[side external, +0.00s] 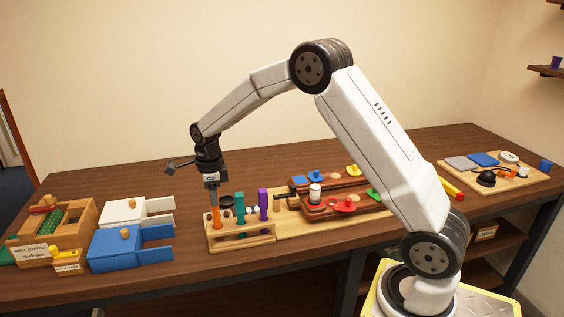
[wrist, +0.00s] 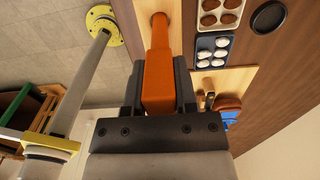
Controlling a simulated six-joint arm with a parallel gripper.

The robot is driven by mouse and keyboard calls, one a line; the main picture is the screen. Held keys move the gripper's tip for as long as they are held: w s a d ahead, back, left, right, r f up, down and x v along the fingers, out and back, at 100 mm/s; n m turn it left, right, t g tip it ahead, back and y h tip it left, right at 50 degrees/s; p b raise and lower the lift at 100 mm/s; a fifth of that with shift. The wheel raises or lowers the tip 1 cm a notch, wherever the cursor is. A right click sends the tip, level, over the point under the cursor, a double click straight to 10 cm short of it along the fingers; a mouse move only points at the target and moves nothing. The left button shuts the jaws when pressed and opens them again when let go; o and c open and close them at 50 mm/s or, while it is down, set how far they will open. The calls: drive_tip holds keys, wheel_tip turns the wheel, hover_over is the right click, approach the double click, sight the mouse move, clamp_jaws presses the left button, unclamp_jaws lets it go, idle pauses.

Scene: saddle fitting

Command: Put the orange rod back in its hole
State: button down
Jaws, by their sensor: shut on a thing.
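The orange rod (side external: 217,217) is upright at the left end of a light wooden rack (side external: 243,239). My gripper (side external: 212,196) is above that end, pointing down, shut on the rod's upper part. In the wrist view the rod (wrist: 158,75) lies between the two dark jaws, and its narrower far end meets the light wood. I cannot tell how deep the lower end sits, or whether it is in the hole. A teal rod (side external: 240,209) and a purple rod (side external: 263,204) stand in the same rack to the right.
A blue box (side external: 117,249) and a white box (side external: 123,212) with open drawers stand left of the rack. A wooden board with dark red rails (side external: 320,210) lies to the right. A tray (side external: 512,176) of small items is further right. Bare table lies behind.

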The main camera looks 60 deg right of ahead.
drive_tip(key=shift+f, duration=1.75)
drive_tip(key=shift+c, duration=1.6)
unclamp_jaws()
drive_tip(key=shift+r, duration=0.15)
drive_tip(key=shift+r, duration=3.8)
drive_tip(key=shift+s, duration=0.1)
